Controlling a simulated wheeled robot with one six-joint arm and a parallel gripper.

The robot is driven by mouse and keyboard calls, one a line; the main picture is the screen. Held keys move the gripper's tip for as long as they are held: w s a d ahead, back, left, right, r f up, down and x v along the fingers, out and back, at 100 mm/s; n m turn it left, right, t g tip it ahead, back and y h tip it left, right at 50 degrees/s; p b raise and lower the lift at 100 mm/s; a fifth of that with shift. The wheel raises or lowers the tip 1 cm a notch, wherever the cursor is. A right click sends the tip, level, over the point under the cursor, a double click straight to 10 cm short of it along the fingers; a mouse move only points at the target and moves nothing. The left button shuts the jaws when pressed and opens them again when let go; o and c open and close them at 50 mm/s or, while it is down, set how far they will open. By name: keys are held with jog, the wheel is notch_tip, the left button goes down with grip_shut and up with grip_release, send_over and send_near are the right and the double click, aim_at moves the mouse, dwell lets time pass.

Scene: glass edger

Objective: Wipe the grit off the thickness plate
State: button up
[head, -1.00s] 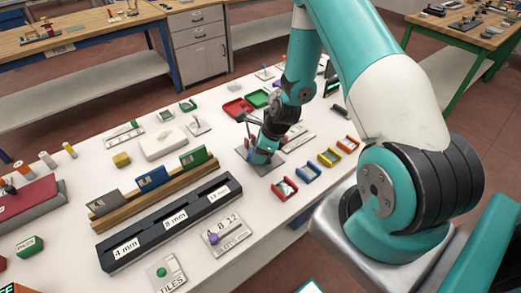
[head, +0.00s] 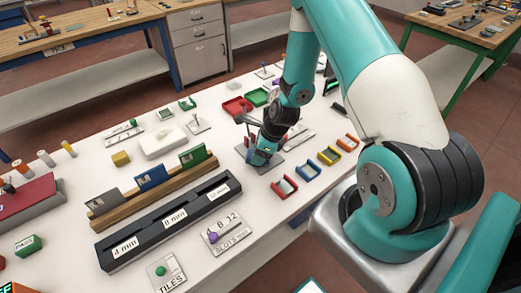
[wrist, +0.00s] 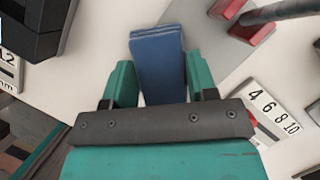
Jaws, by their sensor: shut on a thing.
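My gripper (head: 261,158) is low over a flat grey plate (head: 277,168) on the white bench in the head view. In the wrist view, the green fingers of my gripper (wrist: 162,90) are shut on a blue pad (wrist: 158,65) with lines along its far edge, like folded layers. The grey plate (wrist: 203,42) shows beside and beyond the pad. Red jaws (wrist: 243,25) and a dark rod stand at its far side. I cannot tell whether the pad touches the plate. No grit can be made out.
A scale card (wrist: 272,110) reading 4 6 8 10 lies to the right in the wrist view. Red, blue, yellow and orange trays (head: 307,171) stand right of the plate. A black slotted rack (head: 170,222) and a wooden rack (head: 150,192) stand to the left.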

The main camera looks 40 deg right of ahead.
notch_tip(320, 180, up, 2)
jog(key=shift+d+r+p, duration=0.15)
jog(key=shift+r+p, duration=0.1)
jog(key=shift+p, duration=0.05)
jog(key=shift+s+r+p, duration=0.1)
jog(key=shift+r+p, duration=0.2)
notch_tip(320, 180, up, 5)
jog(key=p, duration=0.4)
jog(key=shift+f, duration=0.1)
